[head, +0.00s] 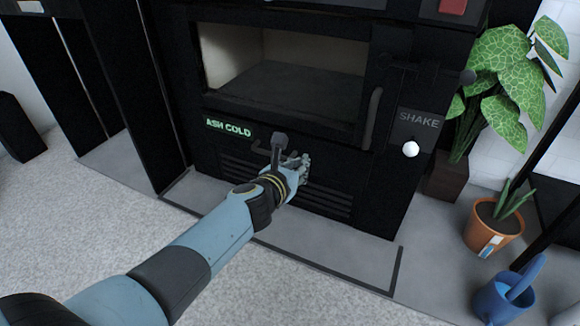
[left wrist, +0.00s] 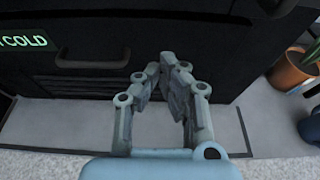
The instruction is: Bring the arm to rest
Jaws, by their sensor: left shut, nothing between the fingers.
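My left arm (head: 190,255) reaches in from the lower left of the head view. My left gripper (head: 303,162) is in front of the lower front of a black stove (head: 225,165), close to a dark handle (head: 281,142) below the glass window. In the left wrist view the gripper's fingers (left wrist: 166,62) come together at the tips with nothing between them. A dark handle (left wrist: 93,60) shows there to the left of the fingers, apart from them. I cannot tell whether the gripper touches the stove. My right gripper is not in view.
The stove bears a lit "ASH COLD" sign (head: 228,128) and a white knob (head: 411,149) under "SHAKE". At right stand a leafy plant (head: 495,65), an orange pot (head: 494,228) and a blue watering can (head: 505,298). The pale carpet (head: 60,235) at left is clear.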

